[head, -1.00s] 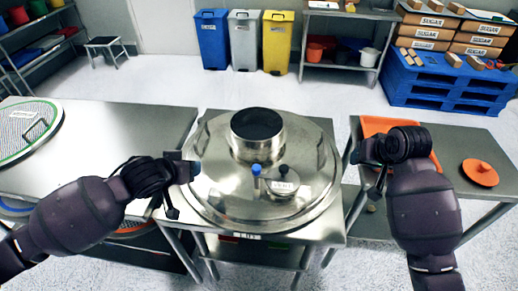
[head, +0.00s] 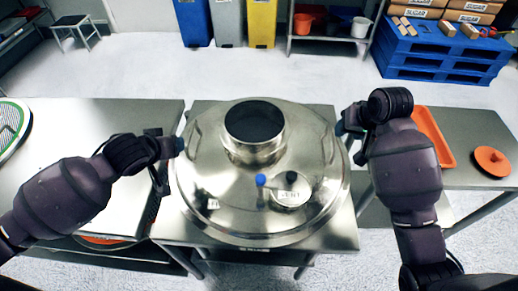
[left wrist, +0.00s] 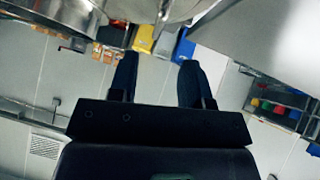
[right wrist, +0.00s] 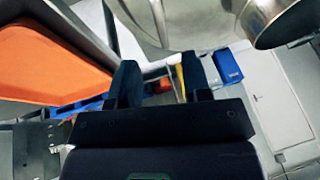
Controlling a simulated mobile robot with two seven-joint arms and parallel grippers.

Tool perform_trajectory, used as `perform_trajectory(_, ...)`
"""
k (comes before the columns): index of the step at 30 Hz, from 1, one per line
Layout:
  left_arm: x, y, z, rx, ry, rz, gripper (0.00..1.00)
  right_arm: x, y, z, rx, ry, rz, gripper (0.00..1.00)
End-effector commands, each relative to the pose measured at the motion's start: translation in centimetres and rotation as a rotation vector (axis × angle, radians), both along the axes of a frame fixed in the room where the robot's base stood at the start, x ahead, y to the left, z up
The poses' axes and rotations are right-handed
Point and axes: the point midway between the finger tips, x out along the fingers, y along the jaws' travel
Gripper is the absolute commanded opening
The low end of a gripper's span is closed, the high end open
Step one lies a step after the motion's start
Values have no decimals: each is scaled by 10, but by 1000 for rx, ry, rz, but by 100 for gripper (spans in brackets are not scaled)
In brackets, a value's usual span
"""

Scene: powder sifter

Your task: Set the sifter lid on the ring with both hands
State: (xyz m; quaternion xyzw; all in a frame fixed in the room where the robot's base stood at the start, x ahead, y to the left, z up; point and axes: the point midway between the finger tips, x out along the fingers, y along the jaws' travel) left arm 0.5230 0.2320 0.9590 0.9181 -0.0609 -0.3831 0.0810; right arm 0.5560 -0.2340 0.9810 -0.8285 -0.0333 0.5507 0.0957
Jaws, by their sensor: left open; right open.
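The sifter lid (head: 230,185) is a wide, shiny steel dome with a central open collar (head: 254,132), a blue knob and a small round cap. It lies level on the middle steel table in the head view. I cannot make out a separate ring under or beside it. My left gripper (head: 178,146) is open at the lid's left rim. My right gripper (head: 345,128) is open at the right rim. Both wrist views show parted, empty fingers, left (left wrist: 158,75) and right (right wrist: 158,75), with steel above them. I cannot tell whether either touches the rim.
The middle table (head: 340,236) shows bare corners around the lid. A left steel table (head: 95,120) holds a round green-edged screen (head: 10,128). A right table holds an orange tray (head: 434,138) and an orange disc (head: 492,161). Bins and a blue pallet (head: 440,62) stand behind.

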Motion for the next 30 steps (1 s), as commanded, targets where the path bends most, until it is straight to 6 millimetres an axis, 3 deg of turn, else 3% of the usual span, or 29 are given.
perform_trajectory(7,10,-2,-10,1,0,1,44,5,2,-13,0,2,-1,44)
perform_trajectory(21,59,-15,-57,1,0,0,44,33,14,-76,0,1,0,44)
perform_trajectory(30,74,-18,-74,1,0,0,44,42,17,-96,1,1,1,44)
